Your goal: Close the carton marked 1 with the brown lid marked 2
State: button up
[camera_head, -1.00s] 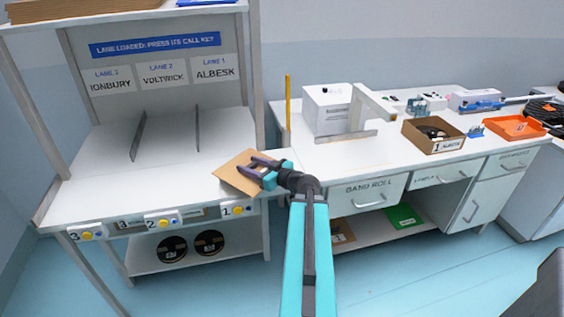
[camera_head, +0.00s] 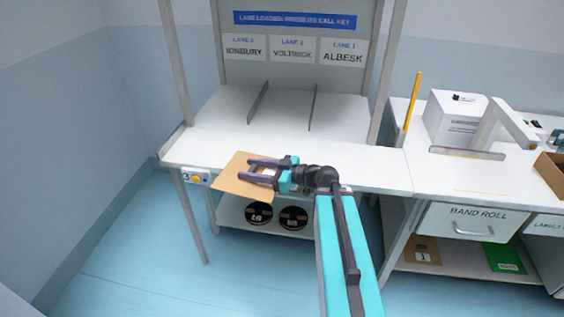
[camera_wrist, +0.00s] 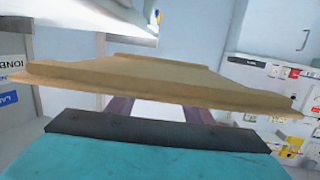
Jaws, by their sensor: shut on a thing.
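My gripper (camera_head: 248,170) is shut on a flat brown lid (camera_head: 232,184). It holds the lid in front of the front edge of the lane bench. In the wrist view the lid (camera_wrist: 160,82) spans the picture beyond the fingers, seen nearly edge-on with its raised rim. No number can be read on the lid. An open brown carton (camera_head: 550,172) is cut off by the right edge of the head view, on the right-hand bench. Its label is out of view now; the earlier head frame shows a 1 on its front.
The lane bench (camera_head: 350,165) has thin dividers and lane signs. A white printer-like box (camera_head: 453,118) and a yellow post (camera_head: 413,100) stand to the right. Black reels (camera_head: 293,218) lie on the lower shelf. A brown sheet (camera_head: 422,250) and a green one (camera_head: 506,259) lie under the right bench.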

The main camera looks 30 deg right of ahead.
aim_at(229, 183)
jog(key=a, duration=0.2)
jog(key=a+n+g+y, duration=0.1)
jog(key=a, duration=0.2)
jog(key=s+a+n+g+y, duration=0.1)
jog(key=a, duration=0.2)
jog(key=shift+a, duration=0.2)
jog(key=shift+w, duration=0.1)
